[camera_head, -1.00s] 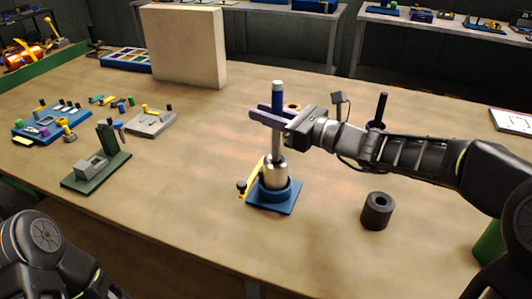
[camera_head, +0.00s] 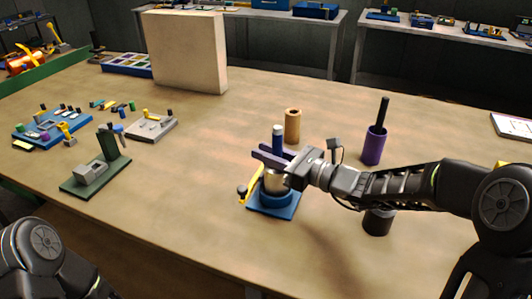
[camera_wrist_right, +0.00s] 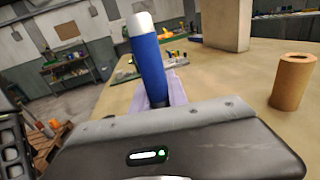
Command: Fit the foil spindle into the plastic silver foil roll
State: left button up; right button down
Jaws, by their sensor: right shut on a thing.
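The foil spindle (camera_head: 278,138) has a blue handle with a pale cap, upright in both views, including the right wrist view (camera_wrist_right: 150,68). My right gripper (camera_head: 270,157) is shut on it, purple fingers just below the blue part. The silver foil roll (camera_head: 275,184) stands in a blue holder (camera_head: 284,206) directly under the fingers. The spindle's shaft is hidden below the fingers and appears to be down inside the roll; how deep I cannot tell. My left arm shows at the lower left, its gripper out of frame.
A yellow lever (camera_head: 255,180) stands beside the holder. A tan tube (camera_head: 292,125) and a purple cup with a black rod (camera_head: 374,146) stand behind. A dark roll (camera_head: 376,224) is partly under my right arm. A beige block (camera_head: 185,52) stands at the back. The front table is clear.

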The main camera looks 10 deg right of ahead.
jog(key=shift+f, duration=0.1)
jog(key=c, duration=1.3)
grip_release()
jog(key=shift+r, duration=0.2)
jog(key=v, duration=1.2)
jog(key=shift+b, duration=0.45)
